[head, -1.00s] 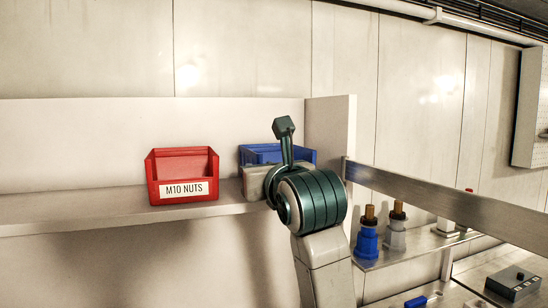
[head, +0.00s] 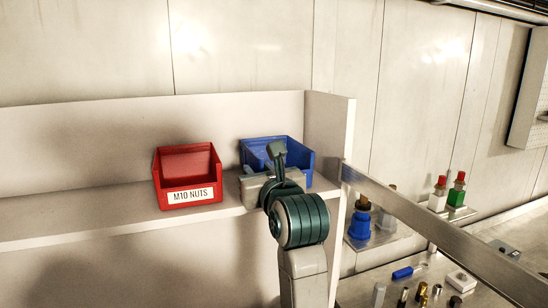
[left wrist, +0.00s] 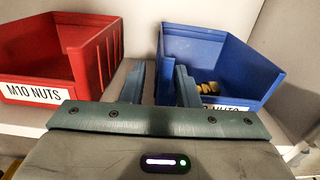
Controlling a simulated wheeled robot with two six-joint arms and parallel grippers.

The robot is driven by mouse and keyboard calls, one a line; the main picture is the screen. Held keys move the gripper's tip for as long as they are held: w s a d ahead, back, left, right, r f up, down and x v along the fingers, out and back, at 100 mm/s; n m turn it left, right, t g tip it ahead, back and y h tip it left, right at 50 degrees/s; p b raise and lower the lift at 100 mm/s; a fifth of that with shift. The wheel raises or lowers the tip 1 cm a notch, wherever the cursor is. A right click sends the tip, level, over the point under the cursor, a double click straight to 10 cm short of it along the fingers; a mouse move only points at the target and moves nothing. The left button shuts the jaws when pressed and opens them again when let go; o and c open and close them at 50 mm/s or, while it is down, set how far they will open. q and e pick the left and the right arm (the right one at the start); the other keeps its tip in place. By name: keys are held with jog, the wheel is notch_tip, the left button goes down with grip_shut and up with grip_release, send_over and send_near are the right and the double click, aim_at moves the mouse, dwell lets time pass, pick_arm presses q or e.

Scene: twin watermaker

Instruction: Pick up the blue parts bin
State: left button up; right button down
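The blue parts bin (head: 296,160) sits on the shelf at its right end, beside the upright side panel. In the left wrist view the blue bin (left wrist: 228,62) holds some brass-coloured pieces, and its front label is partly hidden by my gripper. My left gripper (left wrist: 160,72) is open at the bin's near left side. One finger is by the gap between the two bins; the other overlaps the blue bin's left part. The bin's left wall shows between the fingers; contact cannot be told. In the head view my left gripper (head: 276,150) covers part of the bin's front.
A red bin (head: 187,164) labelled M10 NUTS stands left of the blue bin, with a narrow gap between. The shelf (head: 90,220) is clear further left. The side panel (head: 330,140) and a metal rail (head: 420,220) lie to the right, with bottles and small parts beyond.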

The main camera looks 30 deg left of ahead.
aim_at(252, 163)
pick_arm(q)
jog(key=shift+p+x, duration=0.6)
jog(key=shift+x, duration=2.2)
jog(key=shift+d, duration=0.15)
jog(key=shift+c, duration=0.5)
grip_shut()
